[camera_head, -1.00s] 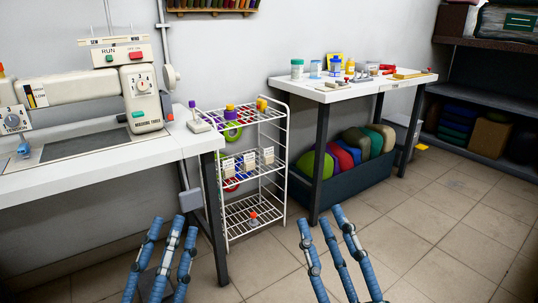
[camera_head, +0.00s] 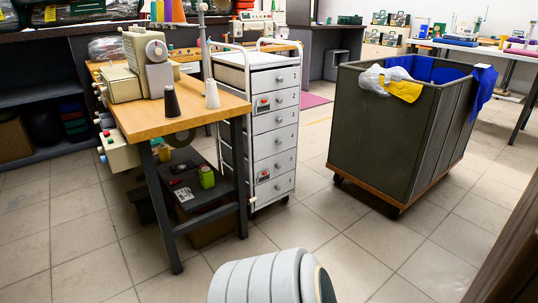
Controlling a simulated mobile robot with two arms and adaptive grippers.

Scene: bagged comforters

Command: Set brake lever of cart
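A large dark grey bin cart (camera_head: 400,135) stands on the tiled floor at the right of the head view. It has a wooden base (camera_head: 385,197) with dark casters (camera_head: 393,212) under it. Blue cloth (camera_head: 485,88) and a white and yellow bundle (camera_head: 392,82) hang over its rim. I cannot make out a brake lever on it. A white drawer cart (camera_head: 272,125) with rail handles stands to its left, also on casters. Neither of my grippers is in view.
A wooden sewing table (camera_head: 185,115) with a machine and thread cones stands left of the drawer cart. A grey ribbed rounded shape (camera_head: 262,279) fills the bottom middle. A brown edge (camera_head: 505,250) cuts the lower right. Floor (camera_head: 365,255) before the bin cart is clear.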

